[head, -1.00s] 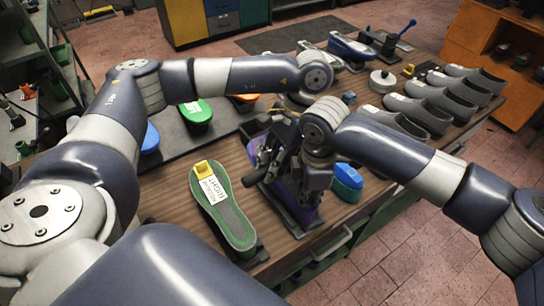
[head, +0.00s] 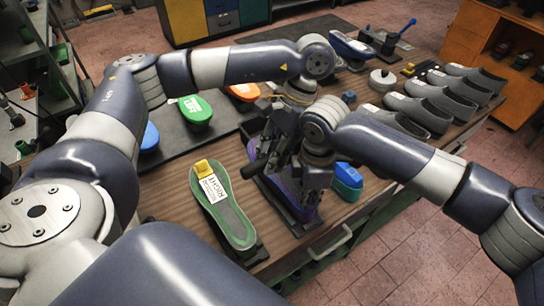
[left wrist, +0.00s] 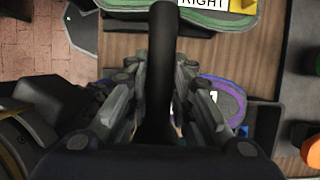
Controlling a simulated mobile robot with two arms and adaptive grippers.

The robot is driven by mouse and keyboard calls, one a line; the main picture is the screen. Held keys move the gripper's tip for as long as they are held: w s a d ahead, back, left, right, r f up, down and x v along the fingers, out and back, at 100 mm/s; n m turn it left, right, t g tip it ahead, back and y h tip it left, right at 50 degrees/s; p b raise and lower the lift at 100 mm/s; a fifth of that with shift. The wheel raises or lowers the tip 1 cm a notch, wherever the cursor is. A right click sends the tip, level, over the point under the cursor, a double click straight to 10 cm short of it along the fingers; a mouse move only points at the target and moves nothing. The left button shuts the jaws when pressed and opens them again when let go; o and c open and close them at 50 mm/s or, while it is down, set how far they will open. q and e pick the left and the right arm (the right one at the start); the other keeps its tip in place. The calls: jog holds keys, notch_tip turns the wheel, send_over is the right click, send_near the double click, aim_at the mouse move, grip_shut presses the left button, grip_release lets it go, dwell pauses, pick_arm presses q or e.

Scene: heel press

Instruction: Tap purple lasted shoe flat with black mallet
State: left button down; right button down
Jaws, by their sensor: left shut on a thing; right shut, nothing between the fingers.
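The purple lasted shoe (head: 299,210) lies sole up on the bench in the head view, largely hidden by my grippers. Part of its purple-edged sole (left wrist: 225,97) shows in the left wrist view. My left gripper (head: 284,133) is above the shoe's far part, shut on the black mallet. The dark bar of the mallet (left wrist: 161,40) stands between its fingers in the left wrist view; in the head view a dark end (head: 262,149) sticks out to the left. Whether it touches the shoe is hidden. My right gripper (head: 312,190) is shut and empty, over the shoe's nearer part.
A green shoe with a yellow block and RIGHT label (head: 226,205) lies close on the left. Grey clogs (head: 420,113) and a white round tin (head: 382,80) stand further right. Bare wood shows between.

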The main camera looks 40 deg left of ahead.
pick_arm(q)
jog(key=shift+r, duration=2.5)
pick_arm(e)
jog(key=shift+s+d+f, duration=0.1)
jog(key=shift+s+f, duration=0.05)
jog(key=shift+f, duration=0.15)
